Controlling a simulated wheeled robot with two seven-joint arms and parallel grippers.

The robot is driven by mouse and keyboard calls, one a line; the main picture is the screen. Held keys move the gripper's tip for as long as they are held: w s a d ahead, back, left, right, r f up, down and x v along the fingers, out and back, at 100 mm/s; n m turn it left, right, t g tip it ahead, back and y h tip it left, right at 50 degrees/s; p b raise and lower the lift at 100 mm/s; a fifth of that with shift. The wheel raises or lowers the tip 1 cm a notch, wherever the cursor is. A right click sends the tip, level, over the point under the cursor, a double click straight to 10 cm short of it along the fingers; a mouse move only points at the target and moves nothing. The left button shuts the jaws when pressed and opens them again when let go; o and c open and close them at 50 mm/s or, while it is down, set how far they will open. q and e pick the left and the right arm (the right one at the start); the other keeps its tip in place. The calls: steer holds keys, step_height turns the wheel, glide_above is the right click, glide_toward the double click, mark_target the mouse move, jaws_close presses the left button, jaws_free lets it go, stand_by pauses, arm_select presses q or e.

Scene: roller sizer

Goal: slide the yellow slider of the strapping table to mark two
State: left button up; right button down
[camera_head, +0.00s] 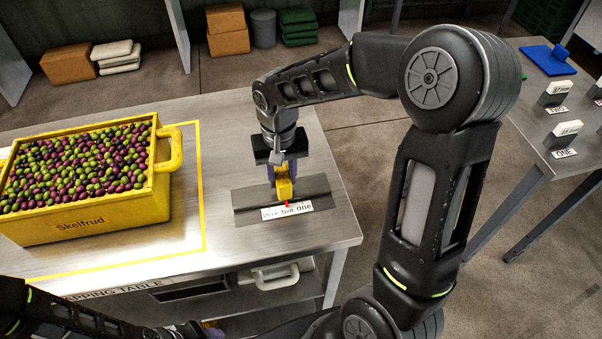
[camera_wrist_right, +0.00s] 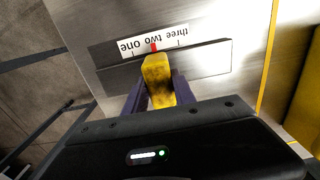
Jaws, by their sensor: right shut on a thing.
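The yellow slider (camera_head: 284,188) sits on a dark grey rail plate (camera_head: 248,200) on the strapping table (camera_head: 335,236). My right gripper (camera_head: 281,172) comes down from above and is shut on the slider. In the right wrist view the slider (camera_wrist_right: 156,78) stands between the gripper's two purple fingers (camera_wrist_right: 155,100). A white label (camera_head: 270,212) along the plate reads "three two one". The slider's red pointer (camera_wrist_right: 154,46) is at or very near the word "two".
A yellow crate (camera_head: 120,222) full of olives stands on the table to the left, inside a yellow outline. A side table (camera_head: 582,162) at the right holds label blocks and a blue item (camera_head: 548,60). The table top around the plate is clear.

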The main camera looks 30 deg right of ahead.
mark_target(281, 174)
steer(key=c, duration=1)
jaws_free()
steer(key=shift+r, duration=0.1)
step_height(281, 174, up, 8)
steer(key=shift+f+b, duration=0.15)
steer(key=shift+b, duration=0.15)
